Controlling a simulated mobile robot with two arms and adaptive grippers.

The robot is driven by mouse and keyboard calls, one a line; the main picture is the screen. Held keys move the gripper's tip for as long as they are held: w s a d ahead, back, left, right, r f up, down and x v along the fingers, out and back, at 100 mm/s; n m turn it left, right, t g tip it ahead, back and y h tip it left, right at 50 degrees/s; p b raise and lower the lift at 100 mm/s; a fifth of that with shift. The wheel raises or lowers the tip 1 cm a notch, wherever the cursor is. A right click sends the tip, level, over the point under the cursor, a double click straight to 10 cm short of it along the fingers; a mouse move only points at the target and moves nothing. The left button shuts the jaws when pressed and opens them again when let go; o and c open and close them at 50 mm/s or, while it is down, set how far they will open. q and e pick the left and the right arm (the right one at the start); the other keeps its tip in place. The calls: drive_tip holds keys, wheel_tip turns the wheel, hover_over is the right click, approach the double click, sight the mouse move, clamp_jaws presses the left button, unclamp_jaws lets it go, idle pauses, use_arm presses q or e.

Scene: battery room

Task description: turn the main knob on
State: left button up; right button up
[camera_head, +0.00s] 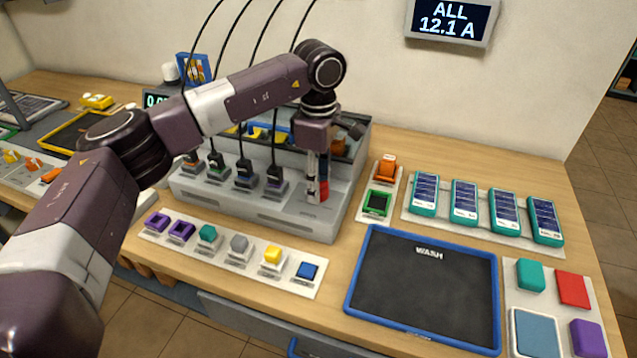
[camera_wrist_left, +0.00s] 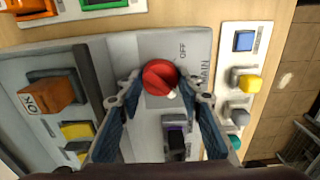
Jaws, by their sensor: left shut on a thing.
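The red main knob (camera_wrist_left: 160,77) sits on the grey charger panel (camera_wrist_left: 150,45), with the labels OFF and MAIN beside it in the left wrist view. My left gripper (camera_wrist_left: 161,88) is shut on the knob, one finger on each side. In the head view the gripper (camera_head: 318,191) points down at the right end of the charger, and part of the red knob (camera_head: 324,190) shows by its fingers. The knob's exact pointing direction is hard to tell. My right gripper is not in view.
Several black cabled plugs (camera_head: 244,173) stand in the charger to the left. A strip of coloured blocks (camera_head: 238,243) lies in front. A blue-rimmed WASH mat (camera_head: 352,285) lies to the right, with teal meters (camera_head: 465,202) behind it. A wall display (camera_head: 451,20) reads ALL 12.1 A.

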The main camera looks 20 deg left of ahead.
use_arm(q)
drive_tip(key=shift+r, duration=0.1)
drive_tip(key=o, duration=1.2)
drive_tip(key=shift+c, duration=0.2)
wheel_tip(320, 180, up, 12)
